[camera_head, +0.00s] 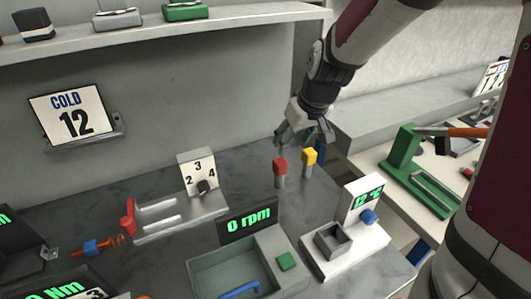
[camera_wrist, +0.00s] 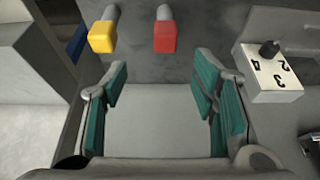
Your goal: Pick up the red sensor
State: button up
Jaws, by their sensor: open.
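The red sensor (camera_head: 280,168) is a red block on a grey stem, standing upright on the dark counter. In the wrist view its red head (camera_wrist: 165,37) is at the upper middle, ahead of the fingertips. The yellow sensor (camera_head: 309,157) stands just right of it; in the wrist view it is at the upper left (camera_wrist: 102,37). My gripper (camera_head: 303,137) is just above and behind the two sensors in the head view. In the wrist view my gripper (camera_wrist: 163,85) has its two teal-padded fingers spread apart with nothing between them. It does not visibly touch either sensor.
A dial box (camera_head: 198,172) numbered 2, 3, 4 stands to the left; a 0 rpm machine (camera_head: 250,226) and a temperature unit (camera_head: 345,238) stand in front. A grey wall (camera_head: 180,100) rises behind.

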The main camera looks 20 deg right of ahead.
aim_at(281, 162)
jog(key=b+x, duration=0.1)
jog(key=x, duration=0.6)
jog(key=shift+a+f, duration=0.1)
jog(key=shift+f, duration=0.2)
jog(key=shift+a+x, duration=0.2)
jog(key=shift+x, duration=1.1)
jog(key=shift+a+x, duration=0.2)
jog(key=shift+x, duration=1.05)
jog(key=shift+s, duration=0.15)
jog(key=shift+c, duration=0.3)
jog(key=c, duration=1.2)
